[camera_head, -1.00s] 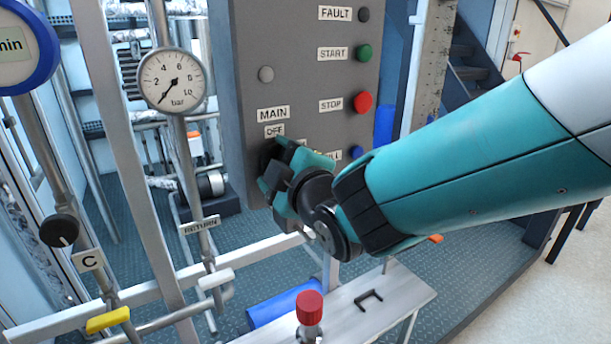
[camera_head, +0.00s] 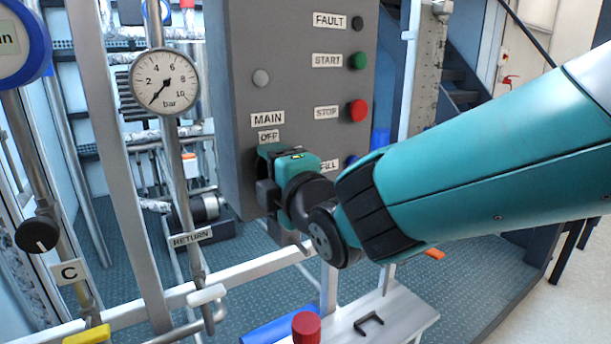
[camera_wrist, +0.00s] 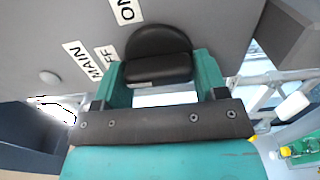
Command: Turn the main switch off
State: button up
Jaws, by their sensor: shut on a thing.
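The main switch, a black rotary knob (camera_wrist: 158,50), is on the grey panel (camera_head: 300,60) in the wrist view. My gripper (camera_wrist: 160,75) is shut on it, with a teal finger on either side. The MAIN label (camera_head: 268,118) and the OFF label (camera_head: 269,136) show above my gripper (camera_head: 276,185) in the head view. In the wrist view the ON label (camera_wrist: 126,10) is beside the knob, and the OFF label there is partly covered by a finger. In the head view my gripper hides the knob. I cannot tell exactly where the knob points.
The green START button (camera_head: 358,61), red STOP button (camera_head: 358,110) and partly hidden blue FILL button (camera_head: 351,161) sit right of my gripper. A pressure gauge (camera_head: 165,82) and pipes stand left of the panel. A white bench (camera_head: 400,320) with a red knob (camera_head: 306,327) is below.

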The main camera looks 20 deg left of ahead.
jog(key=shift+r, duration=0.15)
jog(key=o, duration=0.8)
jog(key=shift+a, duration=0.1)
jog(key=shift+o, duration=0.3)
jog(key=b+v, duration=0.5)
jog(key=v, duration=1.2)
jog(key=shift+s, duration=0.2)
